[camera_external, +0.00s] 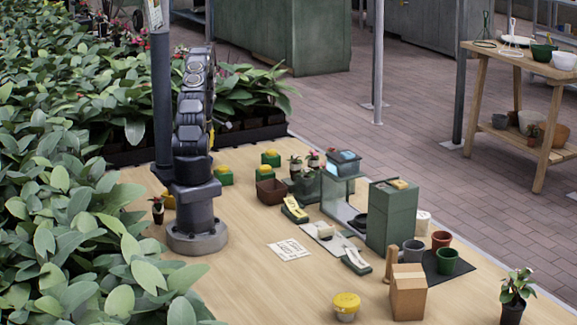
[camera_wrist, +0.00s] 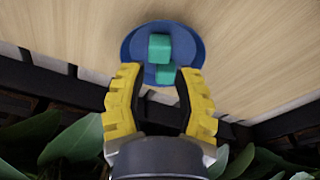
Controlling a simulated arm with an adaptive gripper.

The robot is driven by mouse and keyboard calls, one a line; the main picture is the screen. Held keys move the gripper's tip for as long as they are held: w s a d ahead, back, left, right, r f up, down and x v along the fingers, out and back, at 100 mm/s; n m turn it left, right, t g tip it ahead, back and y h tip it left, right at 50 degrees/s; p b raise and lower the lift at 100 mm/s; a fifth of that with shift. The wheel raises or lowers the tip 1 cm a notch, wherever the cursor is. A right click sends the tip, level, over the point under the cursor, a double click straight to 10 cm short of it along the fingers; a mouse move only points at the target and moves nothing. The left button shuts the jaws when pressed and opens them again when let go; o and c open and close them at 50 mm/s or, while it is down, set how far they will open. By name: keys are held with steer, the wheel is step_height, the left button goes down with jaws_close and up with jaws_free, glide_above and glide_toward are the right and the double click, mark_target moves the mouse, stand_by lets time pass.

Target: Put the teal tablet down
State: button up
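In the wrist view, a round blue bowl (camera_wrist: 190,46) stands on the wooden table and holds two teal blocks. The larger teal block (camera_wrist: 159,46) is nearer the bowl's middle; the smaller-looking teal block (camera_wrist: 166,74) is close to the near rim. I cannot tell which of them is the teal tablet. In the external view my arm hides the bowl, and only a sliver of yellow finger shows.
Dense leafy plants crowd the table's left and far edges. In the external view, green boxes with yellow tops (camera_external: 223,176), a brown bin (camera_external: 271,192), a green cabinet (camera_external: 392,215) and pots (camera_external: 447,259) stand on the table. A white printed sheet (camera_external: 289,250) lies on bare wood.

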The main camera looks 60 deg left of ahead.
step_height(320, 180, up, 7)
steer(key=w+d+r+m, duration=0.3)
steer(key=d+r, duration=0.2)
steer(key=d, duration=0.4)
steer(key=w+d+r+m+h, duration=0.15)
steer(key=d+r+m, duration=0.25)
steer(key=d, duration=0.5)
steer(key=w+d+r+m, duration=0.3)
steer(key=w+d+r, duration=0.15)
steer(key=d, duration=0.45)
steer(key=s+d+r+m, duration=0.2)
steer(key=s+d+m, duration=0.15)
steer(key=d, duration=0.35)
steer(key=s+d+r+m, duration=0.2)
steer(key=s+d+m, duration=0.15)
steer(key=d, duration=0.25)
steer(key=s+d+m, duration=0.5)
steer(key=s+d, duration=0.4)
steer(key=s, duration=0.3)
steer(key=shift+r+m+g, duration=0.15)
steer(key=shift+m+g, duration=0.25)
steer(key=o, duration=1.1)
steer(key=shift+w+a, duration=0.1)
